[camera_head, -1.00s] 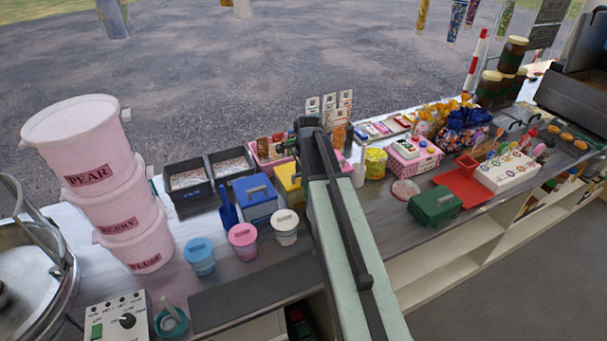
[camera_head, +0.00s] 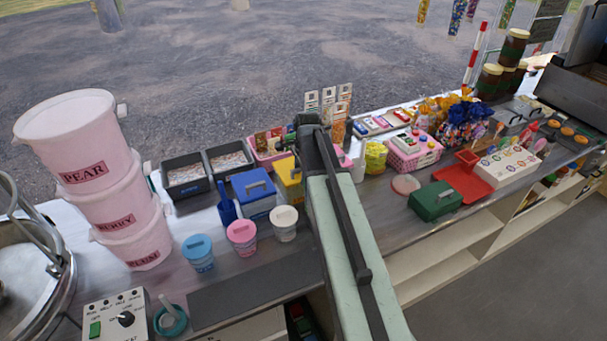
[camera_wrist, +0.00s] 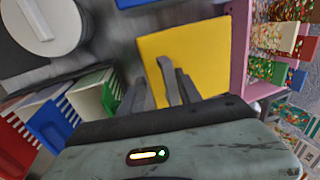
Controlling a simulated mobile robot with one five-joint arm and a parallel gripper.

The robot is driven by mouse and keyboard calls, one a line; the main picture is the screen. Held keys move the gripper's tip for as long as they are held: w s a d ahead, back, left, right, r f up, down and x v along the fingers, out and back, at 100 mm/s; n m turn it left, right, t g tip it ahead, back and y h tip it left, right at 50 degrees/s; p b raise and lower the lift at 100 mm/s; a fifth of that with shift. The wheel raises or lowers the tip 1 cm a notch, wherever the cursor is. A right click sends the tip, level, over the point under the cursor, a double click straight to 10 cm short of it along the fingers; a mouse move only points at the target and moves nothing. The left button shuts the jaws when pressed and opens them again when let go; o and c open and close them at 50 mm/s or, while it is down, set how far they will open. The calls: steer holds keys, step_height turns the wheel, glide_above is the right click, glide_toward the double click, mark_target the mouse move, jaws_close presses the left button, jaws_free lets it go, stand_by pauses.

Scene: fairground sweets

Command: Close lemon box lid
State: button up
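A yellow box (camera_head: 288,181), which I take to be the lemon box, stands just left of my arm, right of a blue box (camera_head: 253,193). My arm covers part of it. In the wrist view its flat yellow face (camera_wrist: 209,57) fills the middle. My gripper (camera_wrist: 153,75) is over the lower left part of this face. Its dark fingers look apart, with nothing seen between them but yellow. I cannot tell whether they touch the box, or how far its lid is raised. In the head view the gripper's fingers are hidden.
Blue (camera_head: 199,254), pink (camera_head: 242,238) and white (camera_head: 285,224) tubs stand in front of the boxes. Two black bins (camera_head: 186,176) stand behind left. A pink tray (camera_wrist: 239,50) borders the yellow box. A green box (camera_head: 436,201) and red tray (camera_head: 463,182) lie right of my arm.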

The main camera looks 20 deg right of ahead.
steer(key=shift+a+f, duration=0.15)
steer(key=shift+w+r+p, duration=0.1)
steer(key=shift+r+p, duration=0.25)
steer(key=shift+p, duration=0.25)
steer(key=shift+o, duration=1.3)
steer(key=w+r+p, duration=0.1)
steer(key=r+p, duration=0.1)
steer(key=p, duration=0.1)
steer(key=shift+w, duration=0.35)
steer(key=p+v, duration=0.6)
steer(key=w+p+v, duration=0.1)
steer(key=p+v, duration=0.2)
steer(key=shift+r+p, duration=0.3)
steer(key=shift+c, duration=1.3)
steer(key=shift+w+d+f, duration=0.1)
steer(key=shift+d+f, duration=0.1)
steer(key=shift+f, duration=0.05)
